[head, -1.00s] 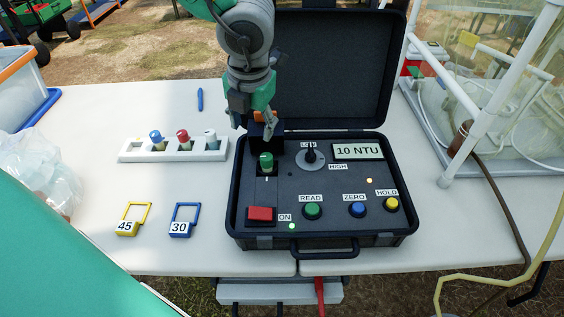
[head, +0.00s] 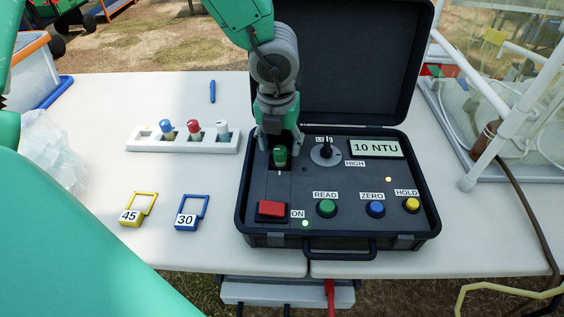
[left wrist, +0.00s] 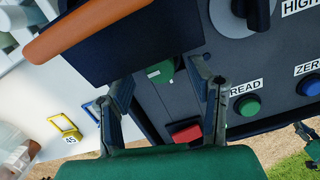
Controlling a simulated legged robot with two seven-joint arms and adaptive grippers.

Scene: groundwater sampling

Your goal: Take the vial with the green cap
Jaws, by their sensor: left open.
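The vial with the green cap (head: 280,157) stands upright in the square well of the black meter case (head: 340,229). Its cap also shows in the left wrist view (left wrist: 160,73), partly covered by a dark flap with an orange edge (left wrist: 100,28). My left gripper (head: 280,138) is open just above and behind the cap, with one finger to each side. In the left wrist view, the open fingers (left wrist: 162,92) are spread apart, with the cap between their lines and nothing held. The vial's lower part is hidden in the well.
The meter has a knob, a red switch (head: 271,209), several buttons and a display reading 10 NTU (head: 375,148). Its raised lid (head: 355,70) stands behind. A white rack (head: 150,144) with capped vials is left. Yellow (head: 130,218) and blue (head: 186,222) tags lie on the table.

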